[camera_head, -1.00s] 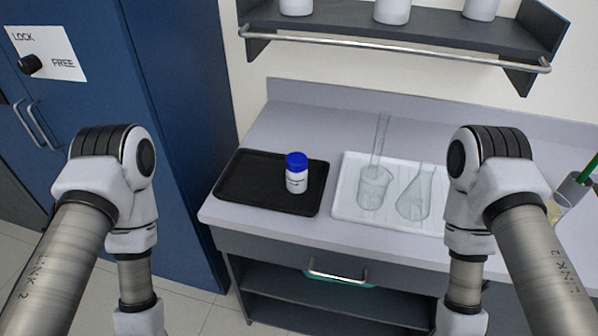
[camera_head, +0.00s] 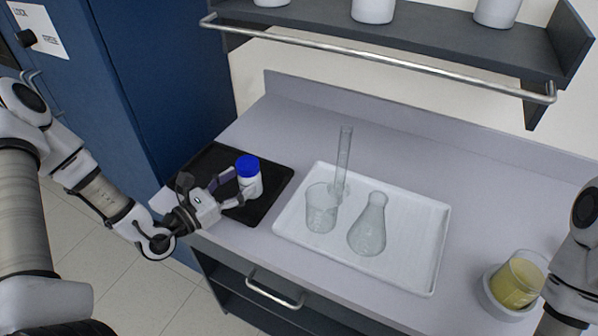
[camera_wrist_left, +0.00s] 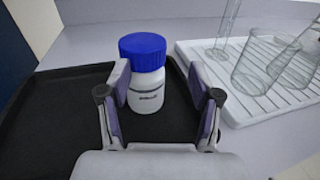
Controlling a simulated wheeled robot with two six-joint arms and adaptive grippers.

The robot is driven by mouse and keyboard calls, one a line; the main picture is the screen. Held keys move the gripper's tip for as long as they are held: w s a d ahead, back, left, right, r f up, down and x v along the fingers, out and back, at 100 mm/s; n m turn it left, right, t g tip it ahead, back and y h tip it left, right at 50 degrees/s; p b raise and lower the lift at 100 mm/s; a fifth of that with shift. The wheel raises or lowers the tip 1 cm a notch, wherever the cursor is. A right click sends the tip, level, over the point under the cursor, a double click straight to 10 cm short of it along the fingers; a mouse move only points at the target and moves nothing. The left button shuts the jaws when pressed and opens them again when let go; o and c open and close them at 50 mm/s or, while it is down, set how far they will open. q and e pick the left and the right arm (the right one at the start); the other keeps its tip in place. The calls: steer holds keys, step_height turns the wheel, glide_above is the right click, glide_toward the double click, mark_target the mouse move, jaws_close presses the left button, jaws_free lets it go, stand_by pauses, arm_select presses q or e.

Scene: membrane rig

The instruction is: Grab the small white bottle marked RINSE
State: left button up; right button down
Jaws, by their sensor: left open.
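A small white bottle (camera_head: 249,181) with a blue cap stands upright on the black tray (camera_head: 278,180), at the left of the bench. In the left wrist view the bottle (camera_wrist_left: 147,90) carries a dark label line too small to read. My left gripper (camera_head: 232,187) is open, with its fingers reaching to either side of the bottle. In the left wrist view the gripper (camera_wrist_left: 160,95) shows a finger on each side of the bottle's lower body, with a gap at the right finger; contact at the left finger cannot be told. My right gripper is out of view.
A white ribbed tray (camera_head: 420,235) right of the black tray holds a beaker (camera_head: 320,210), a flask (camera_head: 368,228) and a glass cylinder (camera_head: 344,158). A beaker of yellow liquid (camera_head: 516,284) stands at the far right. A shelf with a rail (camera_head: 380,60) hangs above.

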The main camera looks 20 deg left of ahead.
mark_target(239, 173)
arm_select(q)
steer(key=shift+w+a+r+n+t+y, duration=0.2)
steer(key=shift+w+a+n+t+y, duration=0.25)
steer(key=shift+w, duration=1.05)
steer(key=x, duration=0.5)
steer(key=shift+w+d, duration=0.15)
steer(key=shift+w, duration=0.05)
steer(key=shift+s, duration=0.15)
steer(key=shift+c, duration=0.3)
steer(key=c, duration=1.1)
